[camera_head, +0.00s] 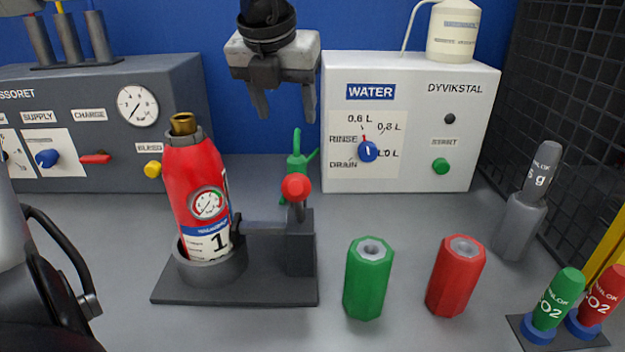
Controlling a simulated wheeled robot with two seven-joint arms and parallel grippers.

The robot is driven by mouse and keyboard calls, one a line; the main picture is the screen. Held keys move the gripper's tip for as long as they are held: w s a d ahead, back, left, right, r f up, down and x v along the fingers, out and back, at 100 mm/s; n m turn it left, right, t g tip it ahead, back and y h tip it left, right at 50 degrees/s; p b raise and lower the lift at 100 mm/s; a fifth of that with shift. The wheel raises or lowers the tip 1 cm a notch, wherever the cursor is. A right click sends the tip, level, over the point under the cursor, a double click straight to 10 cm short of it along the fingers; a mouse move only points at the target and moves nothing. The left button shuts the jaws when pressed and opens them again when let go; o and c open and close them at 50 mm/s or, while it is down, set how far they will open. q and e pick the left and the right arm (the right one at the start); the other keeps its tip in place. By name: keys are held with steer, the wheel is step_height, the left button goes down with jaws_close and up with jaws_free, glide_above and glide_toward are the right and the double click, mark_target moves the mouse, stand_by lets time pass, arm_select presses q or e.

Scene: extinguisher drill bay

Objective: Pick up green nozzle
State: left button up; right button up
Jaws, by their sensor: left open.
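A green six-sided nozzle (366,285) with a round hole in its top stands upright on the grey bench, right of the extinguisher stand. My left gripper (286,116) hangs at the top middle with its fingers pointing down, spread apart and empty. It is above and behind the green nozzle, to its left, and clear of it. A similar red nozzle (456,280) stands upright to the right of the green one, with a gap between them. My right gripper is not in view.
A red extinguisher (195,185) stands in a dark clamp stand (170,290). A green fitting (297,165) is behind it. The white water box (480,120) is at the back. A grey cartridge (540,175) and green (558,300) and red (603,295) CO2 cartridges stand at right.

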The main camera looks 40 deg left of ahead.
mark_target(299, 169)
arm_select(q)
steer(key=x, duration=1)
steer(key=shift+f, duration=0.2)
steer(key=shift+p+x, duration=0.7)
steer(key=shift+x, duration=2.2)
steer(key=shift+w+a+r, duration=0.15)
steer(key=c, duration=1.1)
